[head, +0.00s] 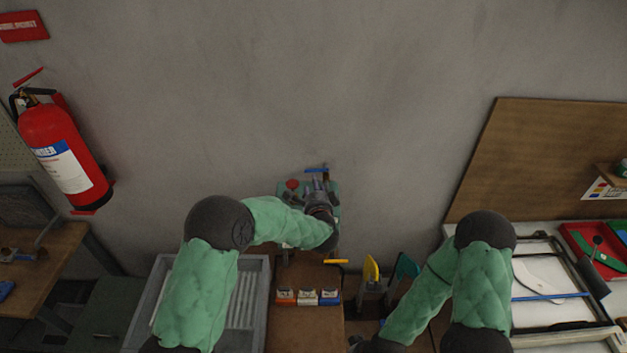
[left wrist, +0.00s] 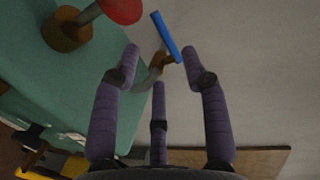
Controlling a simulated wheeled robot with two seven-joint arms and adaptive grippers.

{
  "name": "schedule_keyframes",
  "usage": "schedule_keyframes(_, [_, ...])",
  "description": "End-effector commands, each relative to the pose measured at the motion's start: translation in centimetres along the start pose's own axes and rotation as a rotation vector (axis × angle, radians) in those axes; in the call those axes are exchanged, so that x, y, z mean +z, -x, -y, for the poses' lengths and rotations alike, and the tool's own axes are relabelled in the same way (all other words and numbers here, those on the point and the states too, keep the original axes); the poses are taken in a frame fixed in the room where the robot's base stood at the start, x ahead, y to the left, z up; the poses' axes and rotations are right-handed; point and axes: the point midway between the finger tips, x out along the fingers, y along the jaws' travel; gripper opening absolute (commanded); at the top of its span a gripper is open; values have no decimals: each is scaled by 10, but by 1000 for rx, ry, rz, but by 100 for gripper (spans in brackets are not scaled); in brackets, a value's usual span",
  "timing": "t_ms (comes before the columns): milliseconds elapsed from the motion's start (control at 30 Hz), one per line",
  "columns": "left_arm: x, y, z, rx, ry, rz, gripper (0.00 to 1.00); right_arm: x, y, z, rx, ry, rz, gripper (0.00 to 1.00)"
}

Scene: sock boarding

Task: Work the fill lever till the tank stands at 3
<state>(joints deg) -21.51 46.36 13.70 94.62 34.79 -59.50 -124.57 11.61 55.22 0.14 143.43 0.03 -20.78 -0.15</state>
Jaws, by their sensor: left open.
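A teal machine (head: 336,190) stands against the wall, mostly hidden behind my left arm. A blue bar handle (head: 316,170) on a bent metal arm sticks out of it; it also shows in the left wrist view (left wrist: 166,37). A red knob (head: 292,184) sits beside it, also in the left wrist view (left wrist: 120,8). My left gripper (head: 317,179) is open, and its fingers spread in the left wrist view (left wrist: 162,54). The blue bar lies just beyond the fingertips, with no clear contact. The tank reading cannot be seen. My right gripper is cut off below the head view.
A yellow bar (head: 336,261) juts out below the machine. Small coloured boxes (head: 307,297) stand on a brown cabinet. A grey crate (head: 262,290) is to their left, and yellow and teal pieces (head: 371,270) to their right. A fire extinguisher (head: 62,150) hangs at left.

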Motion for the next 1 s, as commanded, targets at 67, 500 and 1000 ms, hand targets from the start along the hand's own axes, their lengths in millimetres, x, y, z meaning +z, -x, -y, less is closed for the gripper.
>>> schedule_keyframes(67, [-1,15,0,1,0,-2,45,0,0,0,0,0,0,45])
schedule_keyframes(500, [0,45,0,0,0,0,45,0,0,0,0,0,0,45])
schedule_keyframes(1000, [3,55,-12,-29,-5,4,0,1,23,8,0,0,0,45])
